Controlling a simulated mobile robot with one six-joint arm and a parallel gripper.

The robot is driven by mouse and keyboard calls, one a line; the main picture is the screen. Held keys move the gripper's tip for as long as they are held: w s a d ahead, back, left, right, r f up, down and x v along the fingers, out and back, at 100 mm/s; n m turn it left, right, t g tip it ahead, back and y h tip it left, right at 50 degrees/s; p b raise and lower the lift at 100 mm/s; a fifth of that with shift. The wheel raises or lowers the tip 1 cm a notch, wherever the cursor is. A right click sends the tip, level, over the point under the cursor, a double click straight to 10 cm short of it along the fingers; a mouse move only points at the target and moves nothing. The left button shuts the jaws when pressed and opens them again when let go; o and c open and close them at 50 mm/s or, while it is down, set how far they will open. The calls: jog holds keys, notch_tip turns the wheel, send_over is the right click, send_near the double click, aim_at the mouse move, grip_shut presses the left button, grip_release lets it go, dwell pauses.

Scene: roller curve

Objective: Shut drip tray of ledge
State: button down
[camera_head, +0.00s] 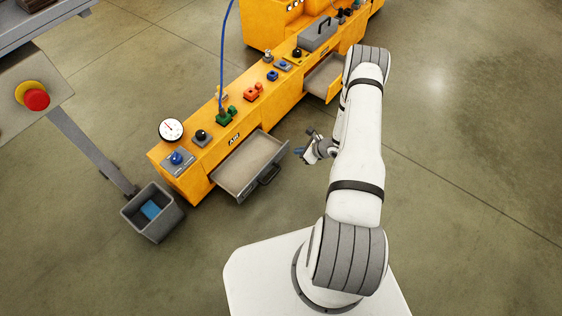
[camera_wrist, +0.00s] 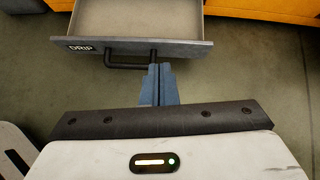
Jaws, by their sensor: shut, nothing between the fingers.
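The drip tray (camera_head: 252,165) is a grey drawer standing open, pulled out of the front of the long orange ledge (camera_head: 180,190). In the wrist view its grey front (camera_wrist: 190,48) carries the label DRIP at the left and a dark bar handle (camera_wrist: 125,66). My gripper (camera_head: 299,152) is in front of the tray, near its right end. In the wrist view my gripper (camera_wrist: 159,68) is shut and empty, its blue fingertips overlapping the right end of the handle. I cannot tell whether they touch it.
A second open drawer (camera_head: 324,76) is farther along the ledge, partly hidden by my arm. A grey bin (camera_head: 152,213) with something blue inside stands by the ledge's near end. Knobs, a gauge (camera_head: 171,130) and a blue cable top the ledge. Floor to the right is clear.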

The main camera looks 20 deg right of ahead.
notch_tip(320, 180, down, 5)
jog(key=s+m, duration=0.1)
jog(key=s, duration=0.1)
jog(key=shift+m+h, duration=0.3)
jog(key=shift+h, duration=0.1)
jog(key=b+x, duration=0.1)
jog(key=x, duration=0.3)
jog(key=w+b+x, duration=0.1)
jog(key=b+x, duration=0.1)
jog(key=x, duration=0.2)
jog(key=r+b+x, duration=0.1)
jog(key=x, duration=0.3)
jog(key=shift+w+b, duration=0.35)
jog(key=shift+b, duration=0.05)
jog(key=shift+w+a+r, duration=0.1)
jog(key=shift+w+a, duration=0.2)
jog(key=shift+w, duration=0.05)
jog(key=shift+w, duration=0.1)
